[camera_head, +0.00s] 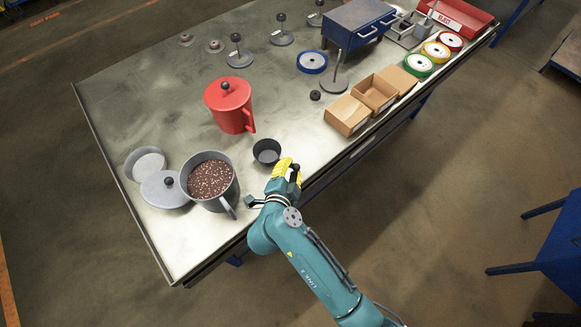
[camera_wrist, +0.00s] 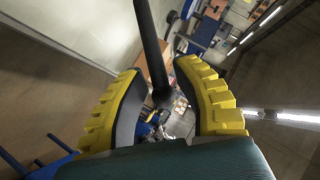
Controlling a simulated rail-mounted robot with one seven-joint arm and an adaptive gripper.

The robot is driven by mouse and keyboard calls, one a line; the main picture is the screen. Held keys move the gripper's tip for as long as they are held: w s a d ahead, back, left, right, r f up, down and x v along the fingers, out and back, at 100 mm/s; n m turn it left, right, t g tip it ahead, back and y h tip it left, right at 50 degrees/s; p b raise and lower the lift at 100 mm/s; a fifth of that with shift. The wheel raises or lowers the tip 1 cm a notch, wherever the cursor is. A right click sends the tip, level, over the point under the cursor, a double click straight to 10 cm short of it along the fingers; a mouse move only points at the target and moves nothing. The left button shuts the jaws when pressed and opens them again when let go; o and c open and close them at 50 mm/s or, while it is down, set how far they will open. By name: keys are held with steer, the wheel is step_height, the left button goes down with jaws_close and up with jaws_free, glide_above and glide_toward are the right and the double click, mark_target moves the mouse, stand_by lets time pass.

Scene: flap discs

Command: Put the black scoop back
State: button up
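The black scoop (camera_head: 267,152) shows as a dark round cup on or just above the metal table, right of the grey pot; I cannot tell if it touches the table. My gripper (camera_head: 284,170) is beside it, near the table's front edge. In the wrist view the yellow fingers (camera_wrist: 165,80) stand apart around a black rod with a rounded end (camera_wrist: 154,50), which looks like the scoop's handle. Gaps show on both sides of the rod. The grey pot (camera_head: 227,197) is open and full of brown granules. Its likely lid (camera_head: 160,192) lies left of it.
A red lidded pot (camera_head: 231,112) stands behind the scoop. A pale round dish (camera_head: 148,162) lies at the left. Cardboard boxes (camera_head: 347,116), colored discs (camera_head: 419,64), a blue drawer box (camera_head: 357,24) and several post stands (camera_head: 239,58) fill the right and back.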

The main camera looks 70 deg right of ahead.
steer(key=shift+o, duration=0.3)
steer(key=shift+r, duration=0.1)
steer(key=p+v, duration=0.1)
steer(key=v, duration=1.1)
steer(key=shift+p, duration=0.35)
